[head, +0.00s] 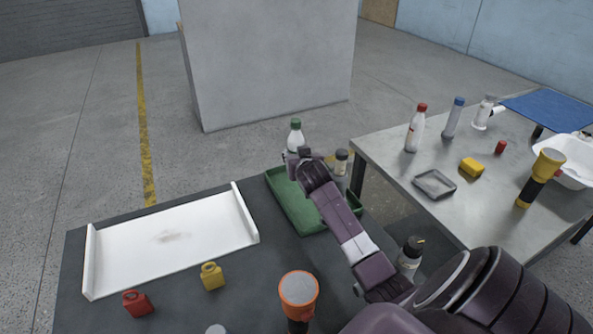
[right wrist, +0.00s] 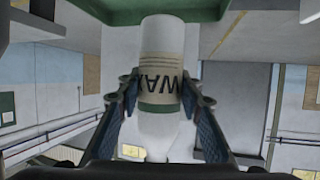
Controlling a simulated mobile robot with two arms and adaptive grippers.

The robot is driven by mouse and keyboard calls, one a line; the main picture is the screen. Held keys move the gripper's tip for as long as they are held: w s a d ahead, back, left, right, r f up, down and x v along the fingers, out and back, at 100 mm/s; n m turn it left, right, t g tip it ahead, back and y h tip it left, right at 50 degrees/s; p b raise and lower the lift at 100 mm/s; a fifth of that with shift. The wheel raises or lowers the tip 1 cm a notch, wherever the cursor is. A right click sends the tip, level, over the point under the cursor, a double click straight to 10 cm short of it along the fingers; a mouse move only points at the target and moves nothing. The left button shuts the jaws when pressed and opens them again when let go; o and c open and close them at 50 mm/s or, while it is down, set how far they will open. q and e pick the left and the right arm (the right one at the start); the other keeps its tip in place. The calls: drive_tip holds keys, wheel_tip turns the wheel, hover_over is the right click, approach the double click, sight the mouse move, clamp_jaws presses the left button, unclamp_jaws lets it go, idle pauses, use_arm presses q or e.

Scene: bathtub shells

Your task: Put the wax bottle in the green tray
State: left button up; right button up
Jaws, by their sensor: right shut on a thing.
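The wax bottle (head: 295,137) is white with a green cap and stands roughly upright at the far end of the green tray (head: 300,213) in the head view. My right gripper (head: 299,157) is shut on it. In the right wrist view the gripper's fingers (right wrist: 160,88) press on both sides of the wax bottle (right wrist: 162,50), whose "WAX" label reads upside down. The green tray shows at the top edge there (right wrist: 110,14), close to the bottle's end. I cannot tell whether the bottle touches the tray. My arm hides part of the tray. My left gripper is not in view.
A dark-capped bottle (head: 341,161) stands by the tray's far right; another (head: 411,252) is beside my forearm. A white tray (head: 170,245), small yellow (head: 212,277) and red (head: 137,304) containers and an orange-headed flashlight (head: 299,290) are on the dark table. A second table (head: 480,220) at right holds several items.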

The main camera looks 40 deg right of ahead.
wheel_tip(320, 180, down, 7)
drive_tip(key=shift+r, duration=0.1)
idle(0.3)
drive_tip(key=o, duration=1.3)
drive_tip(key=shift+c, duration=0.2)
drive_tip(key=v, duration=1.2)
